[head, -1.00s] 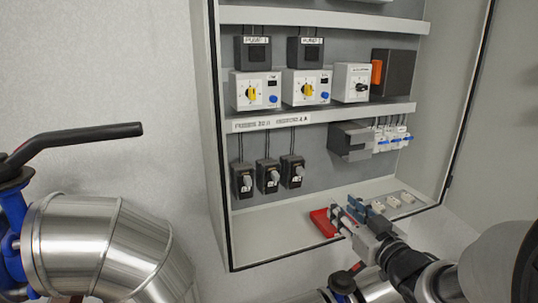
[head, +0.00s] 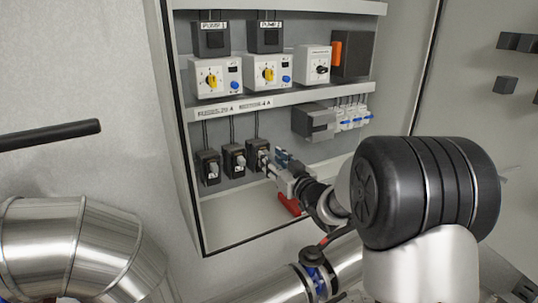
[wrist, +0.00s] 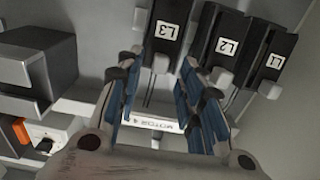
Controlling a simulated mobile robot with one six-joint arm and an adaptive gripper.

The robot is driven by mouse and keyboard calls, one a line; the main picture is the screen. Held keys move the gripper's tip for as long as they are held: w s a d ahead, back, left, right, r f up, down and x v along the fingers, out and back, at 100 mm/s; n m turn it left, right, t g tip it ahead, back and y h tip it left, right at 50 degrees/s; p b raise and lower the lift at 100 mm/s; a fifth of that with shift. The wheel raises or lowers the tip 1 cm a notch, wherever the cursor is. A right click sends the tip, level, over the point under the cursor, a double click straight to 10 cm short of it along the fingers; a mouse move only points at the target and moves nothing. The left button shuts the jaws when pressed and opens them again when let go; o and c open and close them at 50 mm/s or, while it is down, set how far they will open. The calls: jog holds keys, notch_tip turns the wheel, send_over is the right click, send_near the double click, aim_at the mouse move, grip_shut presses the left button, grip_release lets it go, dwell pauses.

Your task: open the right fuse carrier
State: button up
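The right fuse carrier (head: 256,153), black with a light grey front, is the rightmost of three in the cabinet. In the wrist view it is the one labelled L3 (wrist: 166,30) and appears upright, seated in its row. My gripper (head: 279,163) is right in front of it. In the wrist view my gripper (wrist: 160,88) is open, its blue-padded fingers apart, with L3 seen between and beyond the fingertips. Whether the fingers touch it cannot be told. The middle carrier L2 (wrist: 227,45) and the left carrier L1 (wrist: 270,58) stand beside it.
A grey box (head: 313,122) and a row of breakers (head: 352,115) are to the right. A shelf strip (head: 285,97) runs above the carriers. Metal pipes (head: 70,245) stand outside the cabinet.

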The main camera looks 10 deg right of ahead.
jog(key=shift+x, duration=1.2)
jog(key=shift+c, duration=0.4)
grip_shut()
